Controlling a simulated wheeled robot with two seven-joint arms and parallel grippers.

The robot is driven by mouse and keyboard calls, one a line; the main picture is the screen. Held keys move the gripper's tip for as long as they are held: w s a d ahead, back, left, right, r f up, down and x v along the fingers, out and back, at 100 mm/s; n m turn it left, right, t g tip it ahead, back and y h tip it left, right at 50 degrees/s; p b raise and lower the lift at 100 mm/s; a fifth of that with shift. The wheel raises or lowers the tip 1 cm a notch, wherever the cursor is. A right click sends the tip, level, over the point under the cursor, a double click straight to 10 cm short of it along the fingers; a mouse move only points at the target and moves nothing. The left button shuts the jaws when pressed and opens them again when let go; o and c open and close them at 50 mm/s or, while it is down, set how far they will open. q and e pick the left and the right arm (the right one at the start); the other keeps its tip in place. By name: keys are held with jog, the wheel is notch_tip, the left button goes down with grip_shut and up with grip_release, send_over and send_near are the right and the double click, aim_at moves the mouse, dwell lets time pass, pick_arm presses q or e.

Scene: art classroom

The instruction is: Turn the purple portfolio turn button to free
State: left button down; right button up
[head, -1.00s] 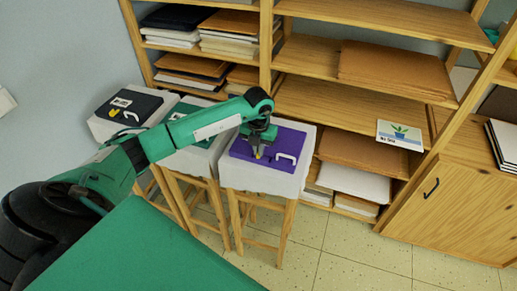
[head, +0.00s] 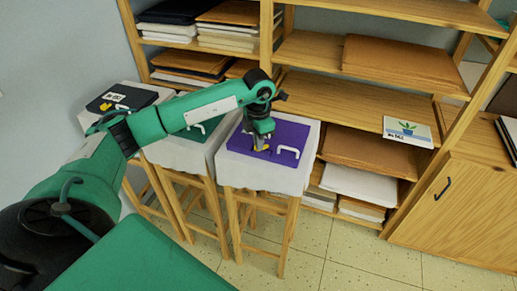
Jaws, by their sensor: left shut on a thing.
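The purple portfolio (head: 288,136) lies flat on a cloth-covered stool in the head view, with a white handle (head: 287,152) at its front right. The yellow turn button (head: 259,146) is on the portfolio's left part. My left gripper (head: 260,142) points down onto the portfolio from above and is shut on the turn button. The gripper partly hides the button, so its exact angle is hard to tell. My right gripper is not in view.
A teal portfolio (head: 203,128) and a black portfolio (head: 121,97) lie on stools to the left. A wooden shelf (head: 310,88) with stacked boards stands close behind. A cabinet (head: 440,200) is at the right. Tiled floor is free in front.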

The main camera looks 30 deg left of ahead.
pick_arm(q)
jog(key=m+b, duration=0.5)
jog(key=shift+f+m, duration=0.15)
jog(key=shift+m, duration=0.15)
jog(key=shift+m+b, duration=0.3)
jog(key=shift+m, duration=0.5)
jog(key=shift+m+b, duration=1.05)
jog(key=shift+m, duration=0.15)
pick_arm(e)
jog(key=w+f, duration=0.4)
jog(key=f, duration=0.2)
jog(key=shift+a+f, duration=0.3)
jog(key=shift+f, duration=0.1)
pick_arm(q)
jog(key=shift+r, duration=0.2)
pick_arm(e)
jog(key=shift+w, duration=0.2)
pick_arm(q)
jog(key=c, duration=1.6)
grip_release()
